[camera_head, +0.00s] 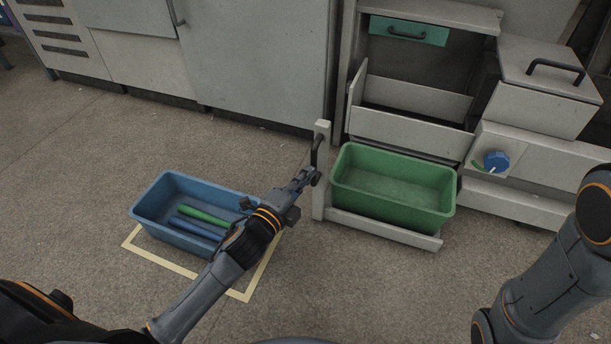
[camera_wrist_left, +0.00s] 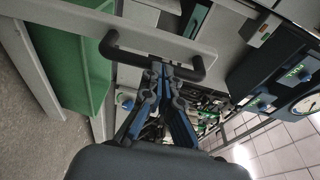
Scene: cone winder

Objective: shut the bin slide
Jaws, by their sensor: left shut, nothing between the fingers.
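The bin slide (camera_head: 385,229) is a pale low frame pulled out from the machine, with an upright front post (camera_head: 321,189) that carries a black handle. The green bin (camera_head: 392,208) sits on it and looks empty. My left gripper (camera_head: 309,176) is shut at the handle on the post. In the left wrist view the black handle (camera_wrist_left: 152,37) spans just ahead of the shut fingertips (camera_wrist_left: 160,68); I cannot tell whether they touch it. The green bin's side (camera_wrist_left: 62,55) shows at the left there. My right gripper is out of view; only my right arm shows.
A blue bin (camera_head: 154,192) with green and blue tubes stands on the floor, within a yellow taped outline (camera_head: 158,265). Grey cabinets stand behind. Right of the slide are a blue knob (camera_head: 496,161) and a lidded box (camera_head: 548,88). The floor in front of the slide is clear.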

